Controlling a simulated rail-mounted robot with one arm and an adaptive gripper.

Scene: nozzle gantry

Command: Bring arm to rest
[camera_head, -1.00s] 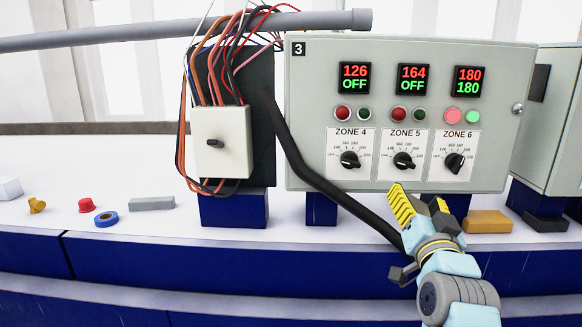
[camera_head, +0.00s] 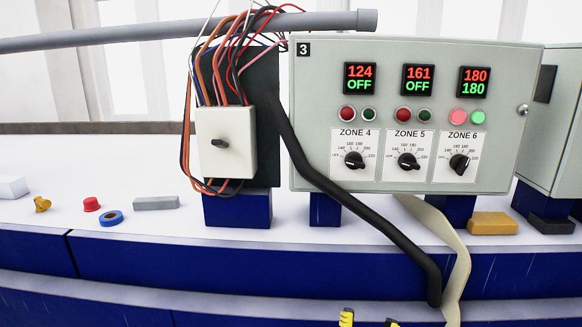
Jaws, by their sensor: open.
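My gripper (camera_head: 368,319) shows only as two yellow-and-black fingertips at the bottom edge of the head view. The tips stand apart with a gap between them, and nothing shows between them. The rest of my gripper and arm is out of frame. The tips are well below the grey control box (camera_head: 410,115) marked 3 and touch nothing that I can see. On the box, the zone 4 display (camera_head: 360,78) reads 124 OFF, zone 5 (camera_head: 418,79) reads 161 OFF, and zone 6 (camera_head: 474,81) reads 180 over 180.
A black cable (camera_head: 345,205) and a beige strap (camera_head: 455,245) hang over the blue bench front. A white switch box (camera_head: 225,142) with loose wires stands left. An orange block (camera_head: 492,223), a grey bar (camera_head: 155,203), blue tape (camera_head: 109,218) and small parts lie on the bench.

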